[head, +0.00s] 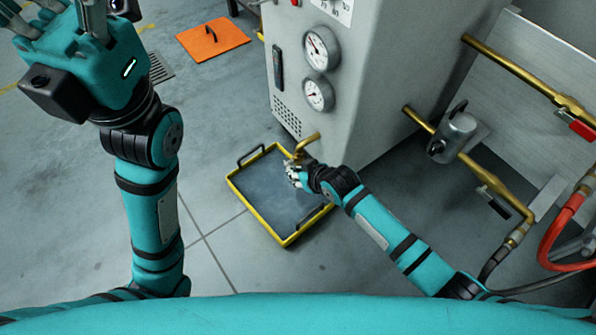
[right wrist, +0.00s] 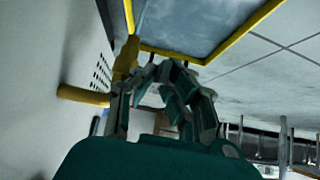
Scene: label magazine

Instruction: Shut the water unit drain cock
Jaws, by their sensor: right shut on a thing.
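The water unit (head: 370,70) is a grey cabinet at the upper middle of the head view. Its brass drain cock (head: 308,142) sticks out low on the front, above a yellow-rimmed tray. My right gripper (head: 292,170) is at the cock, shut on its handle; the fingers hide the handle there. In the right wrist view the brass pipe and body of the cock (right wrist: 127,58) show left of my right fingers (right wrist: 165,88). I cannot tell whether water runs from it. My left gripper (head: 60,18) is raised at the upper left, fingers apart and empty.
The tray (head: 258,217) lies on the floor under the cock, with dark handles. An orange plate (head: 212,40) lies at the back. Two gauges (head: 318,95) sit on the unit. Brass pipes (head: 510,65) and a red hose (head: 548,240) are at the right. The floor at left is clear.

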